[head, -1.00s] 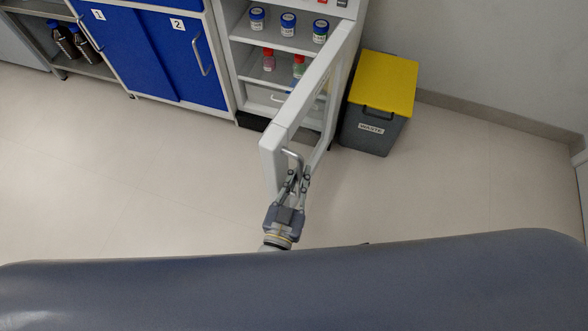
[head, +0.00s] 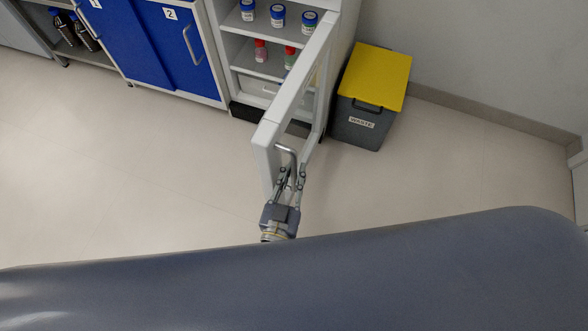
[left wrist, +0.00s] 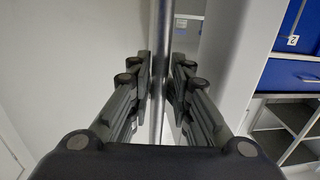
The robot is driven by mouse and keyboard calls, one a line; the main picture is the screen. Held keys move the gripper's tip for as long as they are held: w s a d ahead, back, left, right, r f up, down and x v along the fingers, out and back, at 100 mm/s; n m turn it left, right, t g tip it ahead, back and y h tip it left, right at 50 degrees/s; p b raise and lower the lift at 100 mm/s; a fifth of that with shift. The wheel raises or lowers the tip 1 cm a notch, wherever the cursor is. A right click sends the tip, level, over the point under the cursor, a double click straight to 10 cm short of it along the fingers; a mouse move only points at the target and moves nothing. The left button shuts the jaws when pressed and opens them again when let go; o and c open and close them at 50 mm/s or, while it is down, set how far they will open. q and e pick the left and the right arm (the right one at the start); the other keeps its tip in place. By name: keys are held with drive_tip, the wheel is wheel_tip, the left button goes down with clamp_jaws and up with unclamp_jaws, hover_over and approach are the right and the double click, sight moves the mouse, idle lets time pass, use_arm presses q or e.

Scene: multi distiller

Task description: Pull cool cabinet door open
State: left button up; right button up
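The cool cabinet (head: 335,75) stands at the top middle of the head view. Its white door (head: 290,105) stands wide open, swung out toward me, and the shelves show. The metal door handle (head: 287,150) is near the door's free edge. My left gripper (head: 288,175) is at this handle. In the left wrist view the vertical handle bar (left wrist: 160,75) runs between the two closely spaced fingers of the left gripper (left wrist: 161,85), which look closed around it. Exact finger contact is hard to tell. My right gripper is not in view.
A grey waste bin with a yellow lid (head: 375,75) stands right of the cabinet. Blue cupboards (head: 165,50) stand to the left. Jars (head: 278,16) and bottles (head: 261,50) are on the cabinet shelves. The floor (head: 110,170) left of the door is clear.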

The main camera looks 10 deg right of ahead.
use_arm(q)
drive_tip(key=shift+o, duration=0.5)
drive_tip(key=shift+r, duration=0.25)
drive_tip(key=v, duration=1.2)
